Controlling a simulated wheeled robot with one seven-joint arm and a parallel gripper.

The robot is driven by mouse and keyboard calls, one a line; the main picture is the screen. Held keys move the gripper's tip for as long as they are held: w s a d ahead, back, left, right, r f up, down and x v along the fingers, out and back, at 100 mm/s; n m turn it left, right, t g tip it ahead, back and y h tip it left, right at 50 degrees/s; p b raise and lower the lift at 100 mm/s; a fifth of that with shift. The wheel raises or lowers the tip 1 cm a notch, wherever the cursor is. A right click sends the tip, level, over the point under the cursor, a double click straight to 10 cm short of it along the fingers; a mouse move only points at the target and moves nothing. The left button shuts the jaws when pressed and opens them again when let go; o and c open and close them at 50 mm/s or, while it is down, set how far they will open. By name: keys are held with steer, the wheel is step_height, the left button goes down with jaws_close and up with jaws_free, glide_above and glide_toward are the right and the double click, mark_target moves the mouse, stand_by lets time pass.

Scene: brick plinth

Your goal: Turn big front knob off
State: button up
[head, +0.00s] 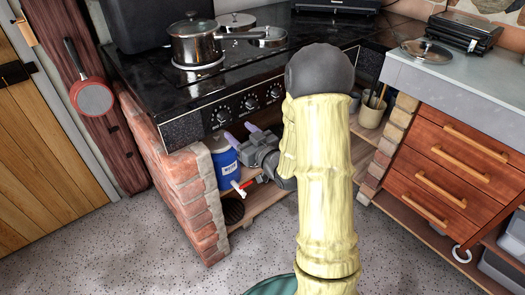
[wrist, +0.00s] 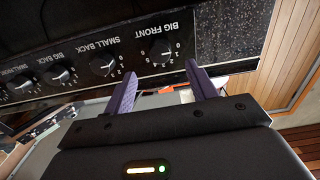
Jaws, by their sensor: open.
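The big front knob (wrist: 163,52) is a dark round knob with a pale pointer mark on the black stove panel, under the label BIG FRONT, which reads upside down in the wrist view. In the head view it is the leftmost knob (head: 222,115). I cannot read its exact setting. My gripper (head: 241,134) is open and empty, just below and in front of the panel's left end. In the wrist view, its two purple fingers (wrist: 162,72) are spread on either side of the knob's line, and the knob appears beyond the tips, apart from them.
More knobs (head: 250,103) sit to its right on the panel. A saucepan (head: 195,45) stands on the stove top (head: 150,85). Below are a blue container (head: 226,170) on a shelf and a brick pillar (head: 190,200). Floor at left is clear.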

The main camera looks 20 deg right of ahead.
steer(key=p+v, duration=1)
steer(key=p, duration=0.1)
steer(key=shift+s+p, duration=0.25)
steer(key=shift+p, duration=0.1)
stand_by(0.5)
